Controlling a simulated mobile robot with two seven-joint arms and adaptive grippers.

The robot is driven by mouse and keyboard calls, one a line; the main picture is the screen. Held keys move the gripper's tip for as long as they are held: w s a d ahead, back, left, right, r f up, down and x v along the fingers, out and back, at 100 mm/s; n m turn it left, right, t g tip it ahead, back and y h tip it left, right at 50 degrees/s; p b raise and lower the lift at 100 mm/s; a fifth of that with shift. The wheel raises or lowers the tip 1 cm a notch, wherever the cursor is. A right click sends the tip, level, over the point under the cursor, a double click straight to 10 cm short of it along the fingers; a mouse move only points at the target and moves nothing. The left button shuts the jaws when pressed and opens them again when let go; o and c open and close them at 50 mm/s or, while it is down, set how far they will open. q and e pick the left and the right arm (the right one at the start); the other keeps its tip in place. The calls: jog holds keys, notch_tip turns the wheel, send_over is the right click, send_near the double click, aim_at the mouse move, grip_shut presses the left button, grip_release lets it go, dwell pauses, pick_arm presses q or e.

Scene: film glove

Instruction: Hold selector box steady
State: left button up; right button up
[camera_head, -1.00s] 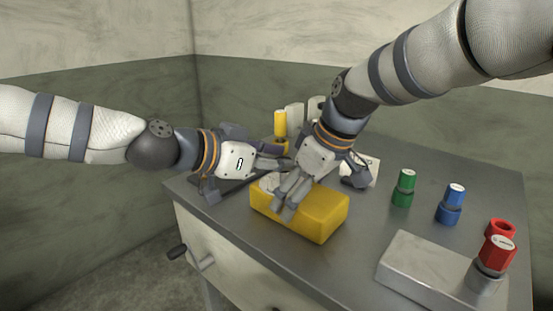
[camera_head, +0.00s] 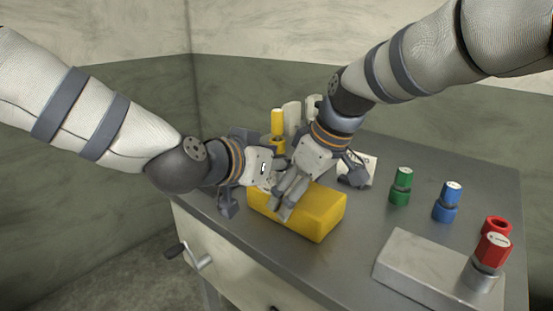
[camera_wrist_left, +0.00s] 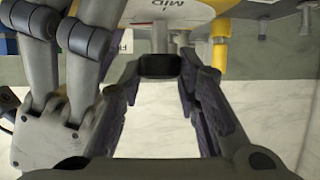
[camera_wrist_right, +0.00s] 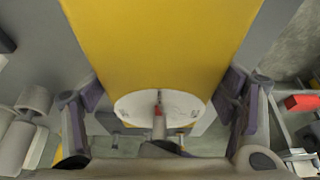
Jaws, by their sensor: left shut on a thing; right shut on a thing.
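The yellow selector box (camera_head: 318,215) lies on the grey table top. My right gripper (camera_head: 287,198) comes from above, with its fingers on both sides of the box in the right wrist view (camera_wrist_right: 160,100). The box's white dial (camera_wrist_right: 185,103) shows there, with a thin pointer. My left gripper (camera_head: 272,176) is at the dial end of the box, its fingertips partly hidden by the right gripper. In the left wrist view its fingers (camera_wrist_left: 165,80) close on a dark knob (camera_wrist_left: 160,66) below the dial face (camera_wrist_left: 180,8) marked "MID".
A yellow cylinder (camera_head: 278,122) and pale cylinders (camera_head: 292,115) stand behind the grippers. Green (camera_head: 401,186) and blue (camera_head: 447,201) capped cylinders stand at right. A red-capped one (camera_head: 493,250) is on a grey block (camera_head: 420,268). A crank handle (camera_head: 190,254) juts from the front.

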pick_arm(q)
jog(key=shift+f, duration=0.1)
jog(key=o, duration=1.2)
jog(key=shift+s, duration=0.1)
